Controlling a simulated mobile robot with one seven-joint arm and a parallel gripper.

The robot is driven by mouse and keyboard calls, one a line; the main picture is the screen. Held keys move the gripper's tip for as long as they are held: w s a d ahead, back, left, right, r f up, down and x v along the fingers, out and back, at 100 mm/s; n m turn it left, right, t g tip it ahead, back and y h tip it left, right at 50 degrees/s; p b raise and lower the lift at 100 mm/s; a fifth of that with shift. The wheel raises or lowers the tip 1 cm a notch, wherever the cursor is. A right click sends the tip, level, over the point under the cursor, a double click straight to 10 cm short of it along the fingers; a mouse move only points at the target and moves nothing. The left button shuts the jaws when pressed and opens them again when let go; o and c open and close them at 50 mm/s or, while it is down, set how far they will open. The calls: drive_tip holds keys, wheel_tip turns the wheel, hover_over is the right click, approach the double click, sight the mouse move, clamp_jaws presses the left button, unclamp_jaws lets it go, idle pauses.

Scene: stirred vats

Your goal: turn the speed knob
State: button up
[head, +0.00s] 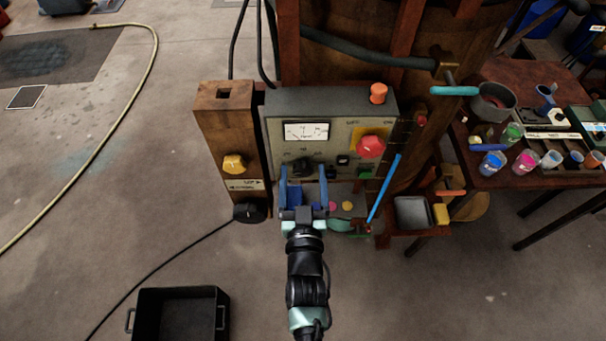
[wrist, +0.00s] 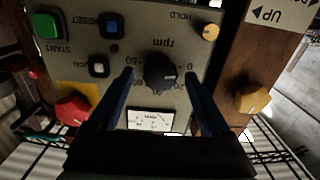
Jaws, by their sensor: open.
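The speed knob (wrist: 159,74) is a black dial ringed by numbers and the label "rpm" on a grey control panel (head: 280,112). In the head view the same knob (head: 303,167) sits below the white meter. My gripper (head: 304,172) is open in front of the panel, with one blue finger on each side of the knob. In the wrist view the gripper (wrist: 160,78) shows its two fingers apart, with the knob between their tips. A gap shows between each finger and the knob; I cannot tell how far the tips are from the panel face.
The panel also bears a red knob (head: 371,146), a green button (wrist: 46,25), blue and white buttons and a small yellow knob (wrist: 210,32). A wooden post with a yellow knob (head: 234,163) stands left. A cluttered table (head: 500,180) is right. A black crate (head: 180,313) lies front left.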

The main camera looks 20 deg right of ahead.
clamp_jaws()
drive_tip(key=shift+m+b, duration=0.3)
drive_tip(key=shift+m, duration=0.2)
drive_tip(key=m+b, duration=0.1)
drive_tip(key=m, duration=0.2)
drive_tip(key=shift+m+b, duration=0.3)
drive_tip(key=shift+m, duration=0.1)
drive_tip(key=m+b, duration=0.1)
drive_tip(key=m, duration=0.3)
drive_tip(key=shift+d+m, duration=0.1)
drive_tip(key=shift+m, duration=0.3)
unclamp_jaws()
